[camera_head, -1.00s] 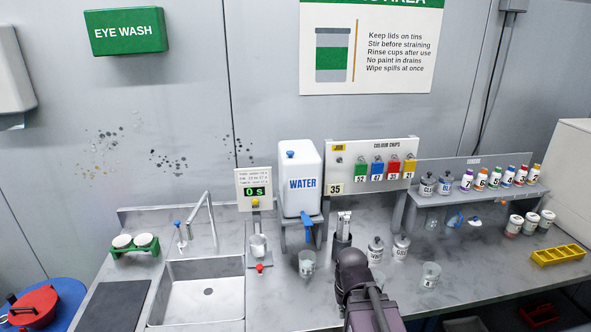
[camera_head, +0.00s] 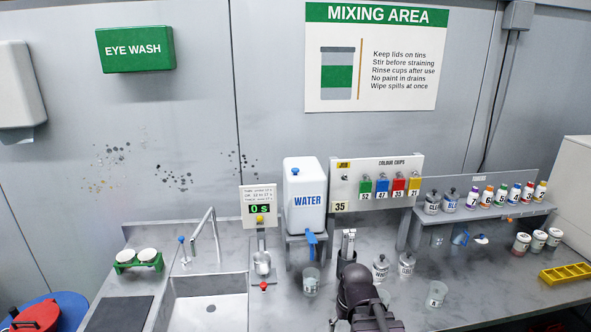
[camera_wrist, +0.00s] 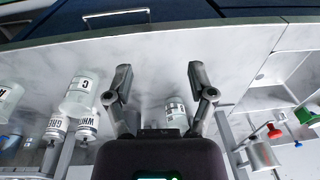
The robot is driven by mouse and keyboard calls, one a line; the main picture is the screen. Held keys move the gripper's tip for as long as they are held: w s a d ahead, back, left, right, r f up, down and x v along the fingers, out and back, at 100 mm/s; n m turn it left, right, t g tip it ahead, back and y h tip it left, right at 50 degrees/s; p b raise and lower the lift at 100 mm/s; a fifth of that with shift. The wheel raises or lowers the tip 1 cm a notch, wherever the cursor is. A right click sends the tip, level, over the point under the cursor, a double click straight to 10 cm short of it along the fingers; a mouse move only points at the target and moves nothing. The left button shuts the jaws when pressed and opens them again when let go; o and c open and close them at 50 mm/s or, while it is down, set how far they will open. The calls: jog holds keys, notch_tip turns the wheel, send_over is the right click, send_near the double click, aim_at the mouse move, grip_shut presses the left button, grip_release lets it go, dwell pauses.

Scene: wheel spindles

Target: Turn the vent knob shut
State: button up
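The white water tank (camera_head: 304,205) stands on a bracket at the back of the bench. A small blue knob (camera_head: 294,171) sits on its top, and a blue tap lever (camera_head: 311,241) hangs at its lower front. No mark shows how far the top knob is turned. My gripper (camera_wrist: 159,75) is open and empty in the wrist view, with its dark fingers spread above the bench. My arm (camera_head: 360,290) is in front and to the right of the tank in the head view, below the top knob's height; my fingers are not clear there.
A clear cup (camera_head: 311,282) stands below the tap. Labelled bottles (camera_head: 381,267) and another cup (camera_head: 437,295) are right of my arm. The chip board (camera_head: 375,182) rises right of the tank. The timer sign (camera_head: 259,208) and sink (camera_head: 205,300) are left. Space above the tank looks clear.

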jog(key=w+a+r+n+t+y+p, duration=0.35)
jog(key=w+a+r, duration=0.2)
jog(key=w, duration=0.25)
jog(key=t+y+p, duration=0.3)
jog(key=t+p, duration=0.3)
jog(key=t, duration=0.6)
send_near(297, 171)
jog(key=v, duration=0.2)
jog(key=shift+s+d+f+n, duration=0.1)
jog(key=shift+s+d+n, duration=0.1)
jog(key=shift+n, duration=0.15)
jog(key=shift+w, duration=0.15)
jog(key=x, duration=1.3)
jog(key=shift+w+a, duration=0.2)
jog(key=shift+a, duration=0.05)
grip_shut()
